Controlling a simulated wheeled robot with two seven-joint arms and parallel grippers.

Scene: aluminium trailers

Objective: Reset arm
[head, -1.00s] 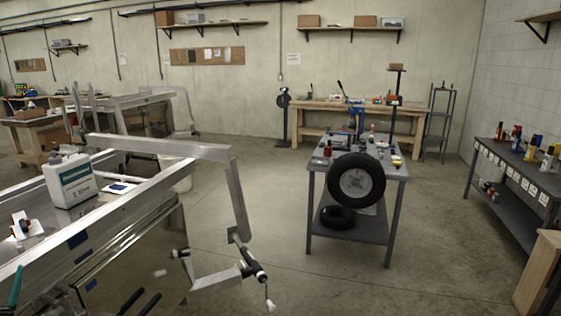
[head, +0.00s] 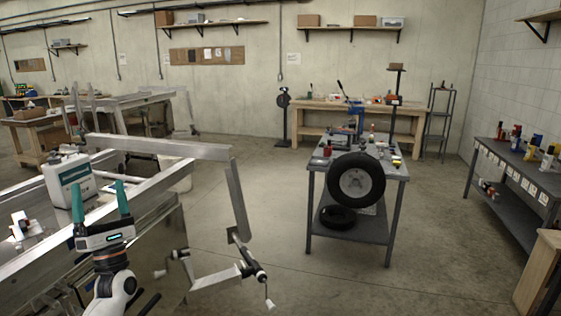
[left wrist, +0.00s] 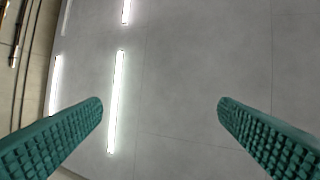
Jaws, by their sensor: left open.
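My left gripper (head: 98,204) stands at the lower left of the head view, with its two green fingers pointing up. It is open and empty, in front of the side rail of the aluminium trailer (head: 145,187). In the left wrist view, the green fingers (left wrist: 160,115) are wide apart with nothing between them. Behind them are a grey ceiling and bright strip lights (left wrist: 117,100). My right gripper is not in view.
A white bottle (head: 68,180) stands on the trailer bed at left. The trailer's crank arm (head: 255,268) juts out right of my left arm. A grey workbench (head: 385,165) with a tyre (head: 338,185) stands at centre right. The floor (head: 260,200) between is clear.

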